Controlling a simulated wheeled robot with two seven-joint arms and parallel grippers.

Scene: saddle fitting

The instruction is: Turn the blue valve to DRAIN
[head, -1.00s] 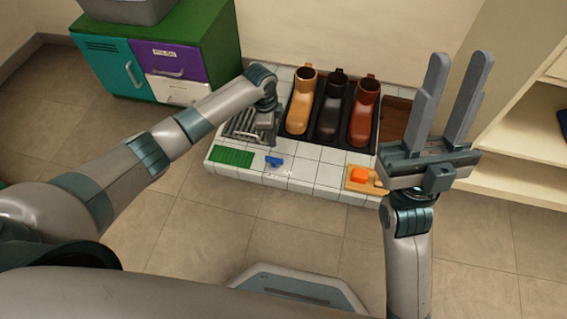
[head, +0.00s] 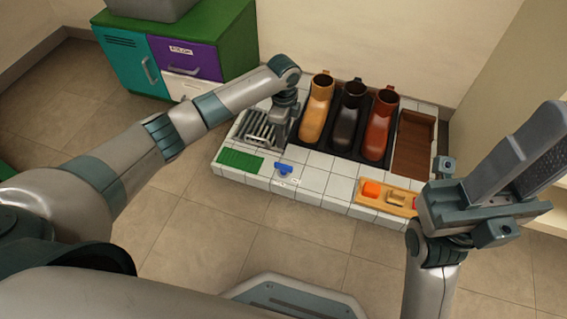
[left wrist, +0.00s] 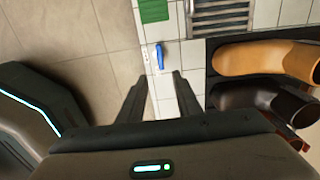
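The blue valve (head: 284,169) sits on the front of the white tiled bench, between a green mat and bare tiles. In the left wrist view its blue handle (left wrist: 160,56) lies roughly along the picture's height, just beyond my fingertips. Small pale labels (head: 295,181) lie near it, too small to read. My left gripper (left wrist: 161,76) is open and empty, its two fingers either side of the line to the valve and apart from it. In the head view its fingertips are hard to make out. My right gripper (head: 548,142) is raised at the right, open and empty.
A metal grate (head: 262,130) lies behind the valve, beside the green mat (head: 240,161). Three boots (head: 350,112) stand in a black tray. A wooden tray (head: 390,200) with an orange block is at the bench's front right. Tiles right of the valve are clear.

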